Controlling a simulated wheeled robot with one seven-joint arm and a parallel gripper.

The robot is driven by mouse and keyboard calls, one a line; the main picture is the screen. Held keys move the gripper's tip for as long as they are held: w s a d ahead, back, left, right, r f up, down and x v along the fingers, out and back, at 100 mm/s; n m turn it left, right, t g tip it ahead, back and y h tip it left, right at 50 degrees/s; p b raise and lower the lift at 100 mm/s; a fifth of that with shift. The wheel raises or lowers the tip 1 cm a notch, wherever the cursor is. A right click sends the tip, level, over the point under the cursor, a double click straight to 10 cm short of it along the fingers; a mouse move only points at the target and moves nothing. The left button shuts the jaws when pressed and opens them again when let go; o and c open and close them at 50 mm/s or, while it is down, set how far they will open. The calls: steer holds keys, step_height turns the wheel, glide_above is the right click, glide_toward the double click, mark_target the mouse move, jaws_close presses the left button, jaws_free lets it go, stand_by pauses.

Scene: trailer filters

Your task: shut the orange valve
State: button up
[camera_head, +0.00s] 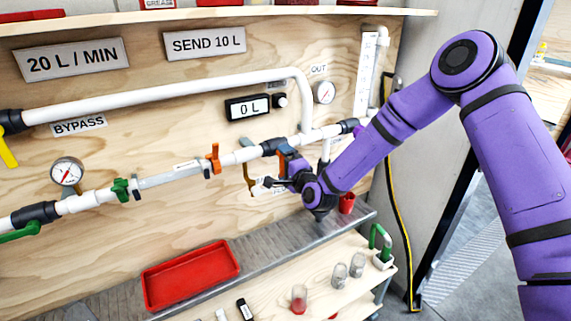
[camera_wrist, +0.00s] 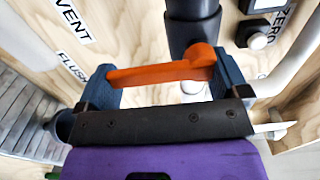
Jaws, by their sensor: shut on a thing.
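The orange valve handle (camera_wrist: 160,72) lies across the wrist view, between the two blue fingers of my gripper (camera_wrist: 165,82). One finger is at its free end and the other at its pivot end, by the dark pipe fitting (camera_wrist: 193,25). In the head view the orange valve (camera_head: 283,147) shows as a small patch on the white pipe, and my gripper (camera_head: 284,168) is shut on it there. The fingers and wrist hide part of the valve. A separate orange piece (camera_head: 214,158) sits further left on the pipe.
A green piece (camera_head: 121,190) and a pressure gauge (camera_head: 67,172) are left along the pipe. The display (camera_head: 248,107) above reads 0 L. A red tray (camera_head: 190,274) lies on the metal shelf below.

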steer(key=shift+f, duration=0.1)
steer(key=o, duration=0.9)
steer(key=v, duration=1.1)
steer(key=shift+w, duration=0.1)
